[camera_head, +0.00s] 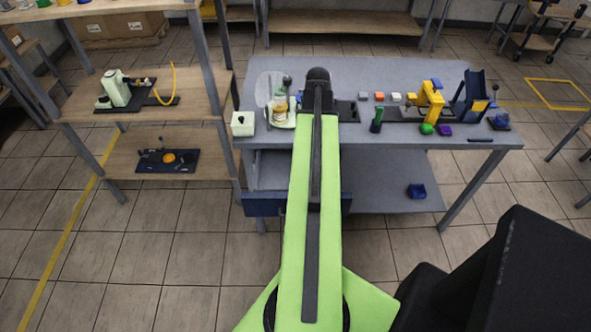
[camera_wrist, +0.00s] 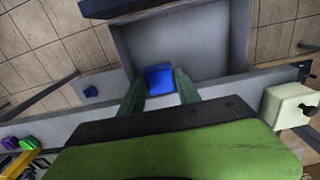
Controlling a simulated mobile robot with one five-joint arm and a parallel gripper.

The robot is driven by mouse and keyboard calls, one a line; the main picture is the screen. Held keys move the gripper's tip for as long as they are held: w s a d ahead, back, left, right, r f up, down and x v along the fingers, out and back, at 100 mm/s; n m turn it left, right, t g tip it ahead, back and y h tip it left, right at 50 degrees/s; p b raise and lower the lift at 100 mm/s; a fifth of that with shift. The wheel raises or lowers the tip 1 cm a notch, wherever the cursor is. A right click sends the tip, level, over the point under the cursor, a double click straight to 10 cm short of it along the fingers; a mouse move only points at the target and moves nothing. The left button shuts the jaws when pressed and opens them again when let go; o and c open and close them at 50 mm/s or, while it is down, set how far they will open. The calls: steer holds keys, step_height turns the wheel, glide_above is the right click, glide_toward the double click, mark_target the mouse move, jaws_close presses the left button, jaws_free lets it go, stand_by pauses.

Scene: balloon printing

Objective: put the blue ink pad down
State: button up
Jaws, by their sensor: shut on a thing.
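My gripper (camera_wrist: 160,86) is shut on the blue ink pad (camera_wrist: 159,76), which sits between its two green fingers in the wrist view. The pad is over the open grey drawer (camera_wrist: 205,38); I cannot tell whether it touches the drawer floor. In the head view the drawer, with its dark blue front (camera_head: 263,204), is pulled out under the grey table (camera_head: 220,70). My arm hides the gripper and the pad there.
A cream box (camera_head: 243,124) stands at the table's left front edge. A yellow device (camera_head: 431,99), a green blob (camera_head: 427,129) and a purple one (camera_head: 445,130) stand on the right. A blue block (camera_head: 417,191) lies on the lower shelf (camera_head: 385,175). Much of that shelf is bare.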

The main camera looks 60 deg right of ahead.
step_height(320, 180, down, 9)
steer(key=b, duration=0.6)
steer(key=shift+d+b, duration=0.15)
steer(key=shift+b, duration=0.15)
step_height(320, 180, down, 10)
steer(key=b, duration=1)
steer(key=shift+f, duration=0.15)
steer(key=o, duration=1.1)
steer(key=shift+r, duration=0.2)
step_height(320, 180, up, 12)
steer(key=p, duration=1.2)
steer(key=shift+r, duration=0.15)
